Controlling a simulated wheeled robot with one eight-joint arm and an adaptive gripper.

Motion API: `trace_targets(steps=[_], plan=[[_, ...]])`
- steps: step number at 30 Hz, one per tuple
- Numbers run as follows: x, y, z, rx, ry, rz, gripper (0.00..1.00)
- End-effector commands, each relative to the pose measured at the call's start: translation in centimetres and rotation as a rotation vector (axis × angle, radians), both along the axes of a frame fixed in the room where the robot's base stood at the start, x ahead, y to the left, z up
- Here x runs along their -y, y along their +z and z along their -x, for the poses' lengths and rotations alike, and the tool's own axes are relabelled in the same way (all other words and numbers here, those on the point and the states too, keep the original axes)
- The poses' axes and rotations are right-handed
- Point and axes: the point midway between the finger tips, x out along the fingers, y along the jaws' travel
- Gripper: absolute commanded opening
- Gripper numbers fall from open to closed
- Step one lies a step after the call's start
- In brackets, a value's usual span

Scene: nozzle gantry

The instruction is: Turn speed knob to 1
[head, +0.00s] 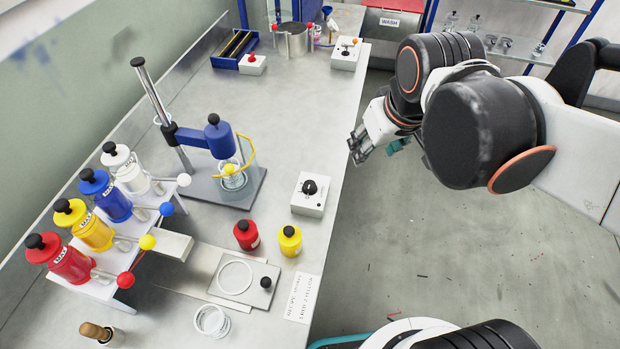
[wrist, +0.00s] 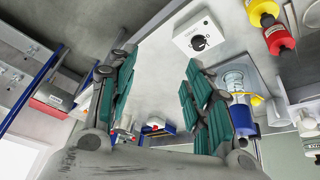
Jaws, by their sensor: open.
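A white box (head: 311,196) with a black knob (head: 309,187) stands near the right edge of the bench. In the wrist view the black knob (wrist: 198,43) shows on its box (wrist: 205,28) beyond my fingers, with small dial markings too small to read. My gripper (head: 358,147) is open and empty beyond the bench's right edge, to the upper right of the knob and apart from it. In the wrist view my gripper (wrist: 161,62) shows its green-padded fingers spread wide.
A blue stirrer stand (head: 218,138) with a beaker is left of the box. A red bottle (head: 246,235) and a yellow bottle (head: 290,241) stand nearer. Several coloured dispensers line the left. Another white box (head: 346,54) is at the far end.

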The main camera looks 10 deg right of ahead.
Motion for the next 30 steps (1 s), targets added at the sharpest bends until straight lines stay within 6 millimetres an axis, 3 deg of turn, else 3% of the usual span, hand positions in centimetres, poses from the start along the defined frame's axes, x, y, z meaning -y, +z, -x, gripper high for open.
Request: trace_targets(steps=[8,15,21,30], plan=[[-3.6,-1.5,-4.3,-0.170,0.191,0.065,0.46],[-6.9,-4.4,-7.1,-0.311,0.353,0.115,0.46],[-9.0,-6.7,-8.4,-0.396,0.450,0.142,0.46],[-10.9,-8.2,-8.7,-0.404,0.517,0.121,0.46]])
